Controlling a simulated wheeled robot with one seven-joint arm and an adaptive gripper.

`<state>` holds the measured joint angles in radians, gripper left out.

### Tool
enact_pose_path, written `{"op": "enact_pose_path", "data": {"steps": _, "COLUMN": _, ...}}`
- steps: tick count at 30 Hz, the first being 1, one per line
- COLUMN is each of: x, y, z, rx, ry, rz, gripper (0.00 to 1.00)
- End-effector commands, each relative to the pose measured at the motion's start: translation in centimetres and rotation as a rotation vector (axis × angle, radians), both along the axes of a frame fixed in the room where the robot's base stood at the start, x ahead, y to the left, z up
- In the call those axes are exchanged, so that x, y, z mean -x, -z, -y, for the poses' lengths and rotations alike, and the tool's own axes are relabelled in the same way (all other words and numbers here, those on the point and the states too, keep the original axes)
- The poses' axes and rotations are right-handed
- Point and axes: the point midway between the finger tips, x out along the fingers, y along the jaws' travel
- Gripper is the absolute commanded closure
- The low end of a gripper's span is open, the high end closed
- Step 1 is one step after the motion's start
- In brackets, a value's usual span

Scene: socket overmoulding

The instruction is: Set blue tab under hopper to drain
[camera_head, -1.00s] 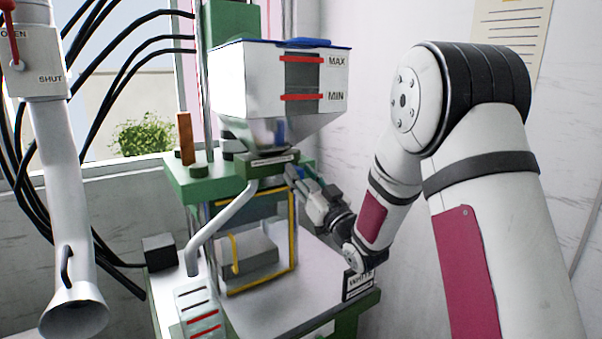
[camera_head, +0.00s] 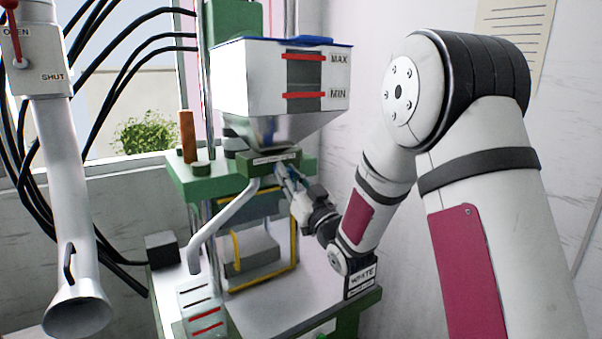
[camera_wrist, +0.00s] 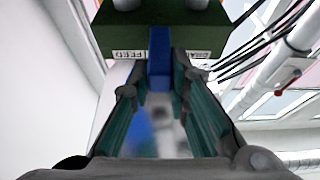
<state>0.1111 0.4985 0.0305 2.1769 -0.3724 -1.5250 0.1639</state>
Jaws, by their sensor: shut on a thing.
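The hopper (camera_head: 268,90) is a white box with a blue lid and a tapering metal bottom. Under it sits a dark green block (camera_head: 290,158), also at the top of the wrist view (camera_wrist: 200,32). The blue tab (camera_wrist: 159,45) stands out of this block between two white labels, one at the left reading FEED and one at the right that seems to read DRAIN. It looks roughly midway between them. My gripper (camera_wrist: 160,85) is shut on the tab, with a finger on each side. In the head view my gripper (camera_head: 282,172) is at the block's right underside, and the tab is hard to make out.
A pale bent pipe (camera_head: 225,222) runs down from the block to a marked container (camera_head: 203,308). A yellow-edged guard (camera_head: 262,285) stands below the hopper. A box labelled WHITE (camera_head: 361,278) is at the table's right. A large pipe with a red lever (camera_head: 62,200) hangs at the left.

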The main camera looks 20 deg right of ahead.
Motion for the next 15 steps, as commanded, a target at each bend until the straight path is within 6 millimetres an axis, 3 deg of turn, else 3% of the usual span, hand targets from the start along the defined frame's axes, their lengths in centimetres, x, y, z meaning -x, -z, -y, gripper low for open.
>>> {"op": "enact_pose_path", "data": {"steps": 3, "x": 0.8, "y": -0.1, "z": -2.8, "rx": -0.001, "ry": -0.006, "rz": 0.002, "gripper": 1.00}}
{"op": "enact_pose_path", "data": {"steps": 6, "x": 1.3, "y": 0.0, "z": -4.0, "rx": 0.000, "ry": -0.003, "rz": 0.000, "gripper": 1.00}}
{"op": "enact_pose_path", "data": {"steps": 15, "x": 1.5, "y": 0.0, "z": -4.7, "rx": 0.002, "ry": -0.006, "rz": 0.001, "gripper": 1.00}}
